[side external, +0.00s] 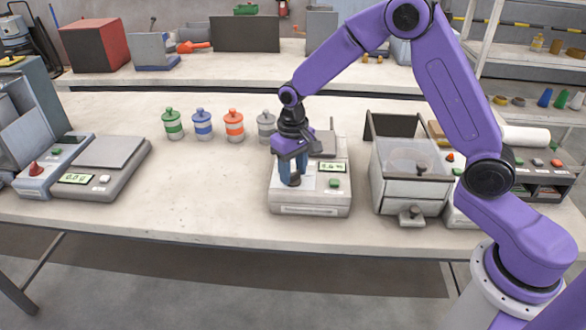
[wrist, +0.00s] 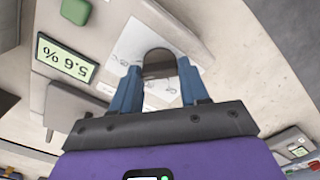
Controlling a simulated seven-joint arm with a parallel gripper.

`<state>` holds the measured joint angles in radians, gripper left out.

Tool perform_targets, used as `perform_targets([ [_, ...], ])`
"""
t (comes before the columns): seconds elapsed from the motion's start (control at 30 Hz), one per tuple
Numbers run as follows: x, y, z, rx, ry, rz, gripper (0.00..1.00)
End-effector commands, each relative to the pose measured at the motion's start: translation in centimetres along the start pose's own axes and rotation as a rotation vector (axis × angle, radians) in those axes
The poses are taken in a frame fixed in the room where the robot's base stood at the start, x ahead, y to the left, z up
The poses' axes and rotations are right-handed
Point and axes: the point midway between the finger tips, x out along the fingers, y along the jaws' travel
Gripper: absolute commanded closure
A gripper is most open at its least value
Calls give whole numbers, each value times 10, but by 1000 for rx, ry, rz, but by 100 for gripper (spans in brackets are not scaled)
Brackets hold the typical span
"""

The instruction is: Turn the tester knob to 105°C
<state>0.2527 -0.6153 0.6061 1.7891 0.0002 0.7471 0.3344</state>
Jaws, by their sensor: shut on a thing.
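The tester (side external: 310,208) is a pale box on the bench with a green button (side external: 334,183) and a small lit display (side external: 333,167). In the wrist view the display (wrist: 66,59) reads 5.6 %, upside down. My gripper (side external: 291,178) points down at the left part of the tester's top. Its blue fingers are shut on the dark knob (wrist: 158,64), one on each side, over a white printed dial plate (wrist: 132,42). The fingers hide part of the knob, and the dial marks are too small to read.
Several striped canisters, among them an orange one (side external: 234,126), stand behind the tester to the left. A clear-walled machine (side external: 411,172) stands close on the right. A scale (side external: 102,168) sits at the far left. The bench between scale and tester is clear.

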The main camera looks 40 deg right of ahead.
Motion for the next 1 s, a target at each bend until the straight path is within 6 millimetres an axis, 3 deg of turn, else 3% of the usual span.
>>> perform_targets([
  [0.4,-1,0,-1,247,2,-1,86],
  [1.0,-1,0,-1,307,4,-2,86],
])
